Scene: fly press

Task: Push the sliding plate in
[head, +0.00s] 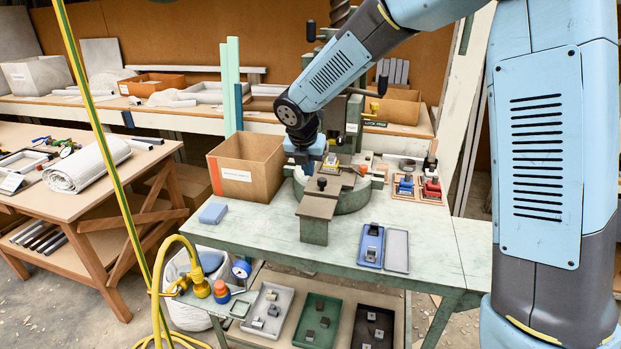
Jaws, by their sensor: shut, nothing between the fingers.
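The green fly press stands at the back of the pale green table, mostly behind my arm. A brown-grey sliding plate (317,208) with a dark round knob on top sticks out from the press's round base (350,199) toward the table's front edge. My gripper (302,168) points down just behind and to the left of the knob, near the press base. It is shut and empty. Its fingertips are small and partly hidden, so I cannot tell whether they touch the plate. A yellow-topped piece (331,161) sits just right of my gripper.
An open cardboard box (245,168) stands close left of the press. A blue block (213,213) lies at the front left. A blue tray (370,246) and a grey tray (397,250) lie right of the plate. Small red and blue fixtures (431,188) stand farther right.

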